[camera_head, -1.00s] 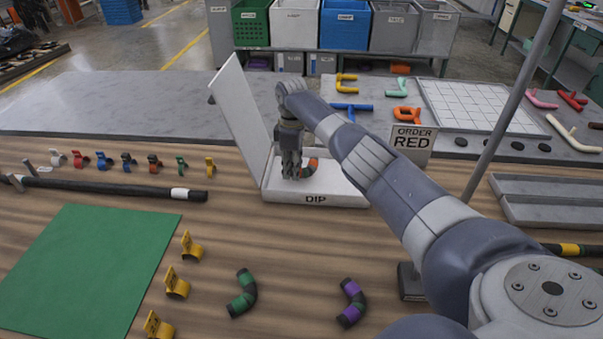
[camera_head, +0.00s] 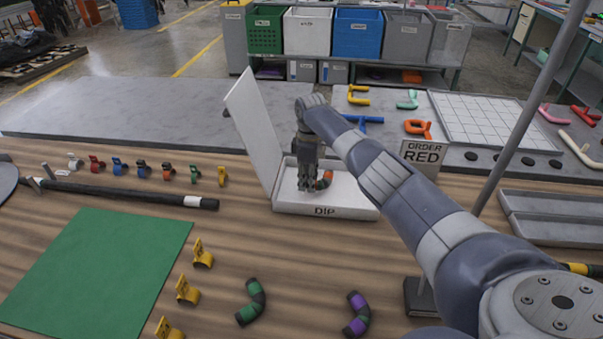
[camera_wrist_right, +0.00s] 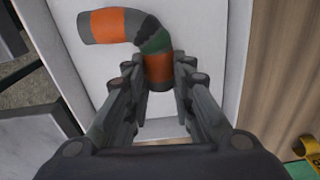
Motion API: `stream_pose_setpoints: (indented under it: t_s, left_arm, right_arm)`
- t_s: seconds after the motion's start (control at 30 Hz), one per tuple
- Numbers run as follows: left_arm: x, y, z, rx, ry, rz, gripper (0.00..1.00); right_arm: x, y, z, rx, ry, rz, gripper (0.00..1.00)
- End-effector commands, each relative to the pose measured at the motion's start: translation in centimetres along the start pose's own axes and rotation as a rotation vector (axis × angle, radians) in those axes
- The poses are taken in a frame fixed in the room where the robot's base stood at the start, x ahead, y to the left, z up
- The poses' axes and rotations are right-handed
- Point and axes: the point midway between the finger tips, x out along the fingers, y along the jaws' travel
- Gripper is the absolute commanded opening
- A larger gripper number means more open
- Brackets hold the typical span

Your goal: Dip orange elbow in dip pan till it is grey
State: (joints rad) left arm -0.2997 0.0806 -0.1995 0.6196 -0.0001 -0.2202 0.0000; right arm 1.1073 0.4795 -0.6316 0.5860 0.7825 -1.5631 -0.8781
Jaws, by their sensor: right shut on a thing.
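The orange elbow (camera_head: 326,179) is in the white dip pan (camera_head: 345,206), which has DIP on its front. In the right wrist view the elbow (camera_wrist_right: 110,25) is orange with dark grey at its ends and a dark and green patch at its bend. My right gripper (camera_head: 307,187) points down into the pan. Its fingers (camera_wrist_right: 146,88) are shut around one leg of the elbow. The other leg sticks out free, toward the left in the wrist view. Whether the elbow touches the pan floor I cannot tell. My left gripper is out of view.
The pan's white panel (camera_head: 252,130) stands up on its left. An ORDER RED sign (camera_head: 424,158) is right of the pan, behind my arm. Green (camera_head: 251,302) and purple (camera_head: 357,314) banded elbows lie in front. A green mat (camera_head: 95,265) is at left.

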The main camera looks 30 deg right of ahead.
Motion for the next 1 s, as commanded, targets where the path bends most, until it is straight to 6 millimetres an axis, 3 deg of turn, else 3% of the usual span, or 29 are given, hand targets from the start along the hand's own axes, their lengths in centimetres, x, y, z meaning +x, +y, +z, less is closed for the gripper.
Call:
stream_pose_setpoints:
  t_s: [0.03,0.5,0.8,1.0]
  left_arm:
    - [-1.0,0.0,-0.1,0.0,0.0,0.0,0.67]
    - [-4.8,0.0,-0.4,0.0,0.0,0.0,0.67]
    - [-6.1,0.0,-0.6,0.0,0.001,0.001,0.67]
    - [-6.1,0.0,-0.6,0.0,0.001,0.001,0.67]
  right_arm:
    - [-0.4,0.0,0.5,0.0,-0.001,-0.001,0.0]
    - [-0.5,0.4,4.7,0.0,-0.001,-0.001,0.0]
    - [-0.2,0.6,6.9,-0.001,0.0,-0.001,0.0]
    - [-0.1,0.6,7.0,-0.001,0.001,0.0,0.0]
